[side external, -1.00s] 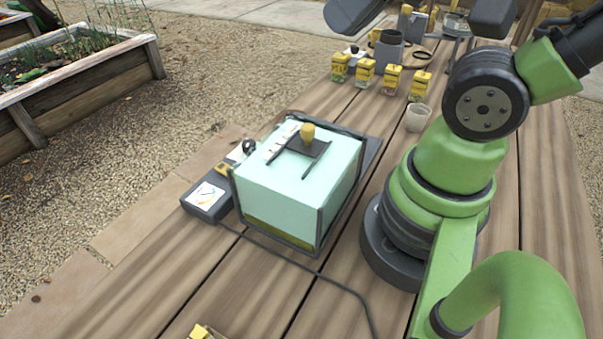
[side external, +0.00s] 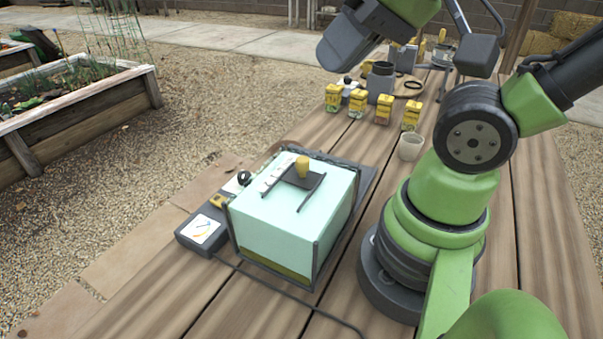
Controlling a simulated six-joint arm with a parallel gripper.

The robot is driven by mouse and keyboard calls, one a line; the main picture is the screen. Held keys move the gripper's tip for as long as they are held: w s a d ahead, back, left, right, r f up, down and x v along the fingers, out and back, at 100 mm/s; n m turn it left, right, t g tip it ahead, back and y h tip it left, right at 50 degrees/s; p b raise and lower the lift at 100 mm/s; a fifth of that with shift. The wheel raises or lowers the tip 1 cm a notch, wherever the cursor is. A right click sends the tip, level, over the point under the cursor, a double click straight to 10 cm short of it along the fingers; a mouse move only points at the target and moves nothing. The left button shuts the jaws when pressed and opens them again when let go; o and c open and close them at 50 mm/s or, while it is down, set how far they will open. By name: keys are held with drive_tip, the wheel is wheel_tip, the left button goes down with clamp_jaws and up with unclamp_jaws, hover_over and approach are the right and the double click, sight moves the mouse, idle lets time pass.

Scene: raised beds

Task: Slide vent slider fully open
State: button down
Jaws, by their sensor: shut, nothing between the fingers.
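The vent box is a pale mint cold frame (side external: 290,225) with dark edges, standing on the plank deck in the middle. On its lid is the vent slider, a dark plate (side external: 299,178) with an upright yellow knob (side external: 302,166). The plate lies between two thin dark rails, at their far end; the rails run on bare toward the near side. Pale markings lie left of the rails. My arm is raised on the right, and its dark and green wrist part shows at the top, well above and apart from the box. No gripper fingers can be made out.
A grey meter (side external: 202,232) with a cable stands left of the box. Several yellow packets (side external: 357,102), a pale cup (side external: 411,146) and a grey pot (side external: 380,82) stand behind. A planted raised bed (side external: 75,108) is at the left. The air above the lid is clear.

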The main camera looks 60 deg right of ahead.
drive_tip(key=c, duration=1.8)
unclamp_jaws()
drive_tip(key=o, duration=0.4)
drive_tip(key=shift+c, duration=0.2)
drive_tip(key=o, duration=0.4)
drive_tip(key=shift+w+d+g, duration=0.1)
drive_tip(key=shift+w+g, duration=0.2)
drive_tip(key=shift+o, duration=0.3)
drive_tip(key=w+d+f+m+g, duration=0.2)
drive_tip(key=w+g, duration=0.3)
drive_tip(key=shift+d+f+m, duration=0.25)
drive_tip(key=shift+f+m, duration=0.05)
drive_tip(key=shift+f, duration=0.05)
drive_tip(key=m+g+y, duration=0.1)
drive_tip(key=m+g, duration=0.1)
drive_tip(key=g, duration=0.3)
approach(303, 159)
drive_tip(key=x, duration=0.9)
drive_tip(key=shift+f, duration=0.1)
